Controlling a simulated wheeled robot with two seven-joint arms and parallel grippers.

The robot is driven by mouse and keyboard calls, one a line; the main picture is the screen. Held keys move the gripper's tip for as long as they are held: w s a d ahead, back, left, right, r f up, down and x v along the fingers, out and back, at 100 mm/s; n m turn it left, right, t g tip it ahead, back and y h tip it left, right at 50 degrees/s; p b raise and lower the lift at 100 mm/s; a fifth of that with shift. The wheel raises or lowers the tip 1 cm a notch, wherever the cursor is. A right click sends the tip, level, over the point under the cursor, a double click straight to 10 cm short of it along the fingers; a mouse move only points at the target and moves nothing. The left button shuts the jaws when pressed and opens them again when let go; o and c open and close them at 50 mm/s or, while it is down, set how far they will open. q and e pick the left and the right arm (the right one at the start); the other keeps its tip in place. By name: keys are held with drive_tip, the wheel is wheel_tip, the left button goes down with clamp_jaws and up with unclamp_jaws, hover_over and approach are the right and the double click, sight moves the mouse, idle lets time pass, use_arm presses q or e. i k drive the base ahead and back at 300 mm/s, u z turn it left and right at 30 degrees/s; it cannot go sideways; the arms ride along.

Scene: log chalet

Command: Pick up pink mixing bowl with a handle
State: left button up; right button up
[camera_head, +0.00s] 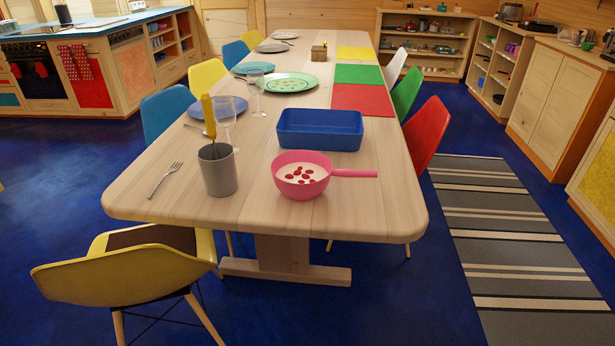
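The pink mixing bowl (302,187) stands upright near the front end of the long wooden table. Its straight pink handle (354,173) points to the right. The inside of the bowl looks white with several red spots. Neither of my grippers shows in the head view, and nothing touches the bowl.
A grey cup (217,170) holding a yellow-handled utensil stands left of the bowl, with a fork (165,179) beside it. A blue tray (319,129) lies just behind the bowl. Chairs line the table (390,205); a yellow chair (128,268) stands at its front left.

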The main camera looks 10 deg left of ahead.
sight(301, 175)
drive_tip(key=z, duration=0.4)
drive_tip(key=k, duration=0.3)
drive_tip(key=u, duration=1.1)
drive_tip(key=i, duration=1.15)
drive_tip(key=z, duration=0.7)
